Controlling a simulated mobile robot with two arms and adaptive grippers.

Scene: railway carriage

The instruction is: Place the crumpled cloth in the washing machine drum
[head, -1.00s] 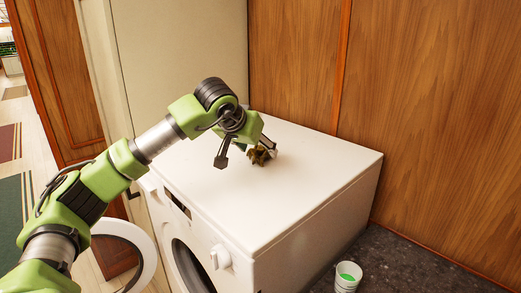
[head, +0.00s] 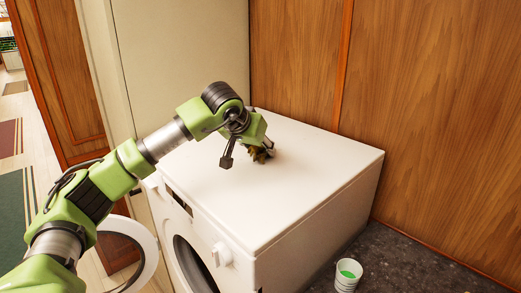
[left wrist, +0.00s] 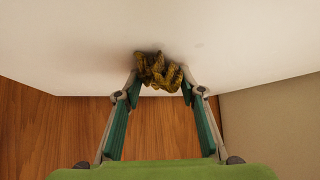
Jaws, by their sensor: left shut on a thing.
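The crumpled cloth (head: 261,156), yellow-brown with dark folds, is at the top of the white washing machine (head: 290,190), toward the back. My left gripper (head: 257,149) comes down over it and partly hides it. In the left wrist view the cloth (left wrist: 160,70) lies between the tips of the two fingers (left wrist: 160,90), which are shut on it. The cloth seems to touch the machine's top. The round drum opening (head: 194,266) is in the machine's front, partly cut off by the picture's lower edge. Its round door (head: 151,256) stands open to the left. My right gripper is out of view.
A white cup with green inside (head: 348,273) stands on the dark floor right of the machine. Wood panelling (head: 430,110) is behind and to the right, and a pale cabinet (head: 185,60) is behind left. The rest of the machine's top is clear.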

